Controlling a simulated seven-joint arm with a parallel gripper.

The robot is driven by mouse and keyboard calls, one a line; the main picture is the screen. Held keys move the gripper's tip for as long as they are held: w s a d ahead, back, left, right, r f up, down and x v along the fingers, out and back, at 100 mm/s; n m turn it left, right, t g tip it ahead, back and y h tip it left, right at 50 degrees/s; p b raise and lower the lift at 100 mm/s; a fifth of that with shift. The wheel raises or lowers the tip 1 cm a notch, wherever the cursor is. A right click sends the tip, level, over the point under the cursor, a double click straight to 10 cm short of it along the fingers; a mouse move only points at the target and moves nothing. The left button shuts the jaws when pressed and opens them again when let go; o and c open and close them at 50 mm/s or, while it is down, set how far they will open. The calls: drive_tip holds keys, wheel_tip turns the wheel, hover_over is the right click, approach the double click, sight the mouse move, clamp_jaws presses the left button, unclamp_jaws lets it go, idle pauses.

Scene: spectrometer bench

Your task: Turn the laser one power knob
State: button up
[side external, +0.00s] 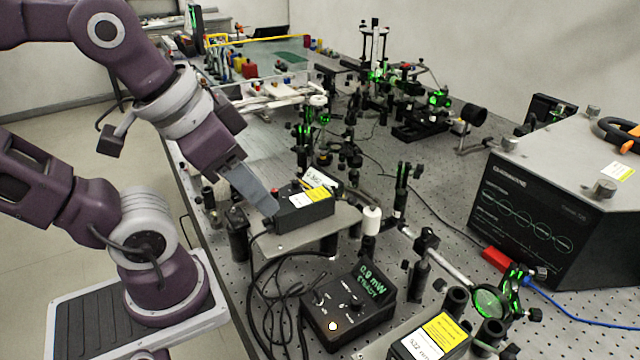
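My gripper (273,212) reaches down from the upper left. Its flat grey finger ends at the left end of a black laser box (306,212) with yellow and white labels, which sits on a raised metal plate. I cannot tell whether the finger touches the box, or whether a knob is hidden behind it. Only one finger side shows, so the gap is not visible. A small red button (275,191) is on the box's top. In front, a black control box (347,312) has small dials and a green display that appears to read 0.9 mW. No laser one marking is readable.
A second labelled black box (432,338) is at the bottom edge. Black cables (262,290) loop left of the control box. Optics posts (401,195) crowd the perforated bench, and a large dark spectrometer (530,215) stands at right. Space above the control box looks clear.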

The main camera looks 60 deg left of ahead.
drive_tip(key=w+d+f+m+g, duration=0.3)
drive_tip(key=w+m, duration=0.2)
drive_tip(key=w, duration=0.1)
drive_tip(key=m+g, duration=0.3)
drive_tip(key=m, duration=0.3)
hover_over(357, 300)
wheel_tip(357, 300, down, 7)
drive_tip(key=shift+a+f, duration=0.1)
drive_tip(key=shift+f, duration=0.1)
wheel_tip(357, 300, down, 7)
drive_tip(key=shift+r, duration=0.15)
drive_tip(key=shift+f, duration=0.3)
drive_tip(key=shift+c, duration=0.5)
clamp_jaws()
